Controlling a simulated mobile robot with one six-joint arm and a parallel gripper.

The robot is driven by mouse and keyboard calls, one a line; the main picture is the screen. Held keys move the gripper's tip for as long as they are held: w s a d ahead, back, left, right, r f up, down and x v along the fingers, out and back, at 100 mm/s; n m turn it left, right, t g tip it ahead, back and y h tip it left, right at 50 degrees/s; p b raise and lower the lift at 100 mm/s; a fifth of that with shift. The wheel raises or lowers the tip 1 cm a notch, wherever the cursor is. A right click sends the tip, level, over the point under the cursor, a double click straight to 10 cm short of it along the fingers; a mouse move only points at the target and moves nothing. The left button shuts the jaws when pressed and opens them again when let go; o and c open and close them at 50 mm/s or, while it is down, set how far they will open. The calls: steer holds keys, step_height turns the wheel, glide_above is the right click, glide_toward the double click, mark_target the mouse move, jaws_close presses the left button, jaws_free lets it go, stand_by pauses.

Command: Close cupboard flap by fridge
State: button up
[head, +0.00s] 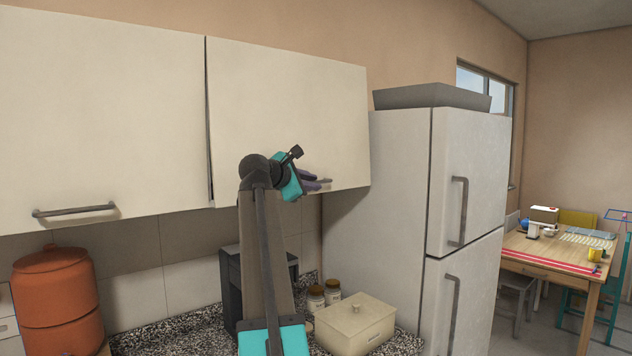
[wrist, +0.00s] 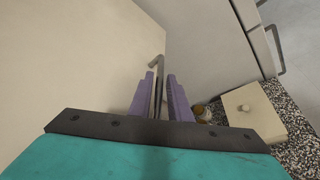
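The cream cupboard flap (head: 285,105) by the fridge hangs on the wall. It looks shut or nearly so, with a thin dark gap along its left side. Its grey bar handle (head: 325,181) is near its lower edge. My gripper (head: 313,182) is at this handle, its purple fingers partly hiding it. In the wrist view the fingers of my gripper (wrist: 161,80) are apart. The handle (wrist: 157,64) shows between and beyond them, with gaps beside it, and I cannot tell whether they touch it. The flap (wrist: 95,60) fills the left of that view.
The white fridge (head: 385,200) stands to the right of the flap. Another cupboard door (head: 100,110) is on the left. Below, the speckled counter (head: 180,335) bears an orange pot (head: 55,300), a dark grey appliance (head: 232,285), jars (head: 333,291) and a cream box (head: 355,325).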

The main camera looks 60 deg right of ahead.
steer(key=shift+x, duration=1.1)
steer(key=shift+c, duration=0.3)
jaws_close()
steer(key=w, duration=0.1)
steer(key=w+d, duration=0.1)
steer(key=w, duration=0.1)
steer(key=shift+w+f, duration=0.1)
steer(key=shift+f, duration=0.1)
steer(key=shift+r, duration=0.1)
steer(key=shift+o, duration=0.3)
jaws_free()
steer(key=shift+w, duration=0.15)
